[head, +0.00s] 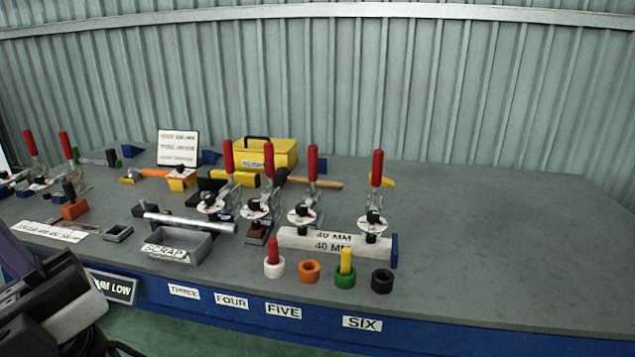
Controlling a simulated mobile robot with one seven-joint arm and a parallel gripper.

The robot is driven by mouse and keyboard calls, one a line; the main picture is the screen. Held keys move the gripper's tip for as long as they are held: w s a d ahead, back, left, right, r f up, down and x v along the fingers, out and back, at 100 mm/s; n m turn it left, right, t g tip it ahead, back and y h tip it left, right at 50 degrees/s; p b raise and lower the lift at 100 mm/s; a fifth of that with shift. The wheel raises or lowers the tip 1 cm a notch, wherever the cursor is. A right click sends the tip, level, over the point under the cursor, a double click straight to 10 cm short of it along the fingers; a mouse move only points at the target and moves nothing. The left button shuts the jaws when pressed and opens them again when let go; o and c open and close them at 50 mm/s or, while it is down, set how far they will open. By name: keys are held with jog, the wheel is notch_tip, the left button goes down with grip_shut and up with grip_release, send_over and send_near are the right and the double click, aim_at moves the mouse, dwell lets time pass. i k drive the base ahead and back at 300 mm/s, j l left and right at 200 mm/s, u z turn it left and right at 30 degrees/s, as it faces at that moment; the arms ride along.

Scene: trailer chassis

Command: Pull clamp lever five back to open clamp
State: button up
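Several toggle clamps with upright red levers stand in a row on the grey bench. By the order of the front labels, clamp five is the third of the four right-hand clamps. Its red lever (312,161) points straight up, and its metal body with a white round plate (302,214) sits at the left end of the 40 MM block (322,246). The FIVE label (283,312) is on the blue front edge. My dark arm end (50,305) is at the lower left, well away from this lever; its fingertips cannot be made out.
Neighbouring red levers stand close on the left (269,160) and farther on the right (376,167). Small coloured rings and pegs (345,268) stand in front of the block. A grey SCRAP tray (178,252) is left. The bench's right side is clear.

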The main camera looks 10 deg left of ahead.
aim_at(312, 149)
jog(key=i+j, duration=1)
jog(key=i, duration=0.05)
